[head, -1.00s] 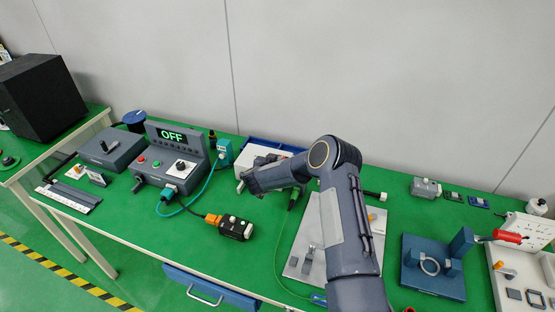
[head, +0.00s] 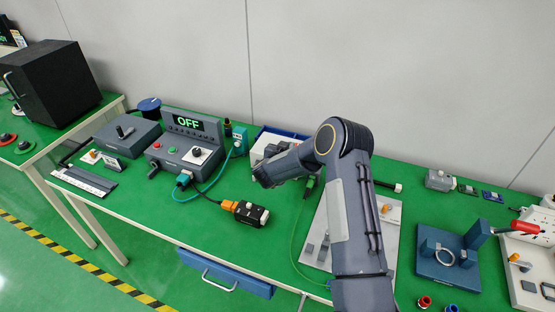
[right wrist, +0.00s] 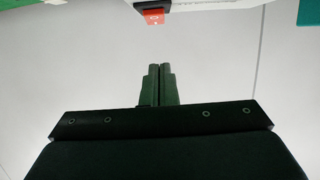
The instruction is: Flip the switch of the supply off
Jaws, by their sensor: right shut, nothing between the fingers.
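A red rocker switch (right wrist: 153,17) with a white round mark sits in a black housing at the top edge of the right wrist view. It is on a pale body (right wrist: 190,8), mostly cut off by the frame. My right gripper (right wrist: 160,84) is shut and empty, its fingers apart from the switch. In the head view my right gripper (head: 262,180) is over the bench, right of the grey console (head: 180,160), whose display (head: 188,123) reads OFF. A pale box (head: 268,147) stands behind my right arm, partly hidden. I cannot tell the switch's position. My left gripper is not in view.
A teal box (head: 240,138) stands beside the console. A black block with an orange plug (head: 250,213) lies in front of my gripper, with cables running to the console. A grey lever box (head: 127,138) is at left. Green bench surface (head: 190,232) is clear at the front.

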